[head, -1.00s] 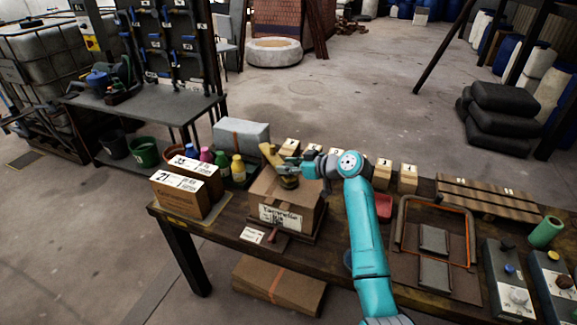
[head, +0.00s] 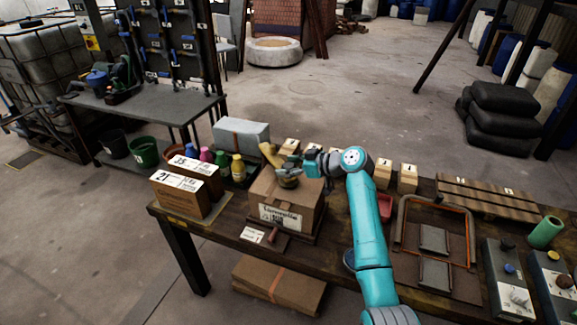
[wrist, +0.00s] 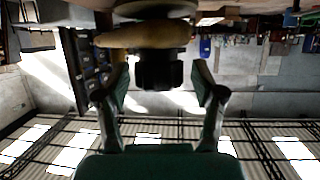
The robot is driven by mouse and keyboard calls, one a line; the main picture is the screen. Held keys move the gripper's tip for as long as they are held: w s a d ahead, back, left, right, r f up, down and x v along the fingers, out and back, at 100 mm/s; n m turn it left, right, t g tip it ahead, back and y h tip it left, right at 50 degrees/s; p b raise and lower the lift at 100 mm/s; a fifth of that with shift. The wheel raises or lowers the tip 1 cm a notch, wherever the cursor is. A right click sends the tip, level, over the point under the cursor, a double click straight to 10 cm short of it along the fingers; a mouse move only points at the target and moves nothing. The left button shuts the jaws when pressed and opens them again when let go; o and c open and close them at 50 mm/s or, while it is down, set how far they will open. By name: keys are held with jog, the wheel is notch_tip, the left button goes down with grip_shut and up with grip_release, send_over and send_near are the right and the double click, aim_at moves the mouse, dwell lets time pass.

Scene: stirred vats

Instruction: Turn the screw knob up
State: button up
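A tan, angled piece (head: 269,153) stands above a cardboard box (head: 312,210) on the workbench, with a rounded olive-brown part (head: 288,182) beneath it. My gripper (head: 293,168) is at this assembly, reaching in from the right. In the wrist view, a dark, blocky knob (wrist: 160,70) hangs below a rounded tan part (wrist: 113,39). My two fingers stand apart on either side of the knob, with a visible gap on each side. I cannot tell how the knob joins the tan part.
Cartons (head: 181,200) and coloured bottles (head: 238,166) stand left of the box. Small numbered blocks (head: 407,178) line the bench's back.

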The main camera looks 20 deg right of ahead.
jog(key=shift+d+r, duration=0.1)
jog(key=v, duration=1.2)
jog(key=shift+s, duration=0.1)
